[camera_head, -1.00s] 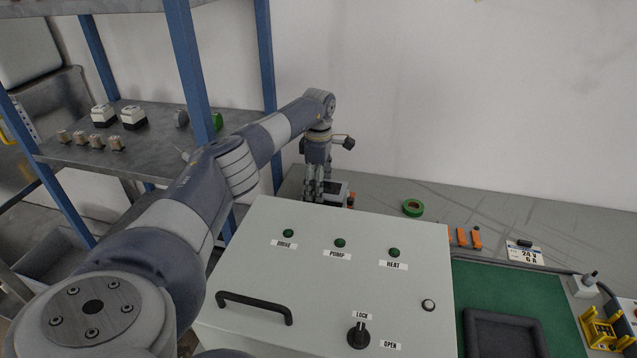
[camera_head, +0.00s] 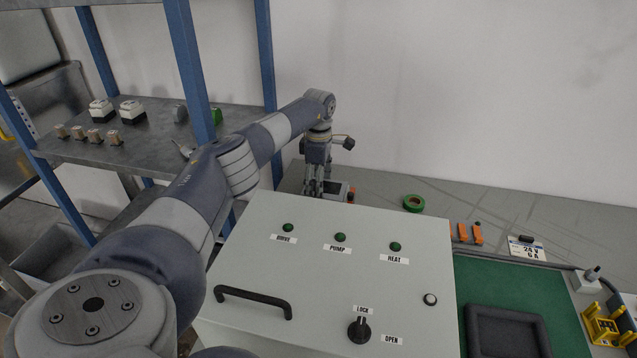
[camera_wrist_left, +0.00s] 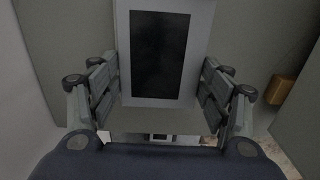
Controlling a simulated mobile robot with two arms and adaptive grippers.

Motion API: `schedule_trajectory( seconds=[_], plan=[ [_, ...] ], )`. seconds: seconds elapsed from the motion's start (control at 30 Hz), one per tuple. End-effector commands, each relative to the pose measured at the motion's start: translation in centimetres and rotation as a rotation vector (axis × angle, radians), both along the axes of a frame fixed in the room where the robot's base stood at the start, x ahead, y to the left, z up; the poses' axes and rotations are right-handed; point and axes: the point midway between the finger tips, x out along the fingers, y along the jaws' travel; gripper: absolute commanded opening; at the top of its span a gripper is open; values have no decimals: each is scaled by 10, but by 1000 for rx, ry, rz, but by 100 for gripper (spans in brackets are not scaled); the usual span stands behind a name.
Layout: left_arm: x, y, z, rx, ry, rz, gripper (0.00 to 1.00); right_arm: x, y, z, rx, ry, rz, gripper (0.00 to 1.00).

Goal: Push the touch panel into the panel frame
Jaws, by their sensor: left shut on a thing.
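The touch panel, a light grey slab with a dark screen (camera_wrist_left: 160,55), stands out between the fingers of my left gripper (camera_wrist_left: 162,90) in the left wrist view. The fingers are shut on its two sides. In the head view my left gripper (camera_head: 317,190) is low behind the grey cabinet, and part of the panel (camera_head: 337,189) shows just right of the fingers. The cabinet's back edge hides what lies below. I cannot make out the panel frame for certain. My right gripper is not in view.
The grey cabinet (camera_head: 340,275) with handle, knob and green lamps fills the foreground. Green tape (camera_head: 413,203) and orange parts (camera_head: 469,233) lie on the bench behind. A dark tray (camera_head: 508,330) sits on a green mat at right. A blue-posted shelf (camera_head: 190,70) stands left.

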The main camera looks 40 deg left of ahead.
Motion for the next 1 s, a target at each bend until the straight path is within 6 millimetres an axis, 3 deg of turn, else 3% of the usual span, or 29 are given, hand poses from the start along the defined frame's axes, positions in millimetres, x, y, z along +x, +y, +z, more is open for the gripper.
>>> schedule_trajectory(
  seconds=[0.03,0.1,0.57,0.77,1.0],
  plan=[
    [0,0,1,0,-1,0,78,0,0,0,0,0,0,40],
    [0,0,1,0,-1,0,94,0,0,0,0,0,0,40],
    [0,0,2,0,-1,0,95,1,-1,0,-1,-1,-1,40],
    [1,1,31,1,-5,0,95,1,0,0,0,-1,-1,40],
    [2,0,82,-1,-5,0,95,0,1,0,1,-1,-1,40]
  ],
)
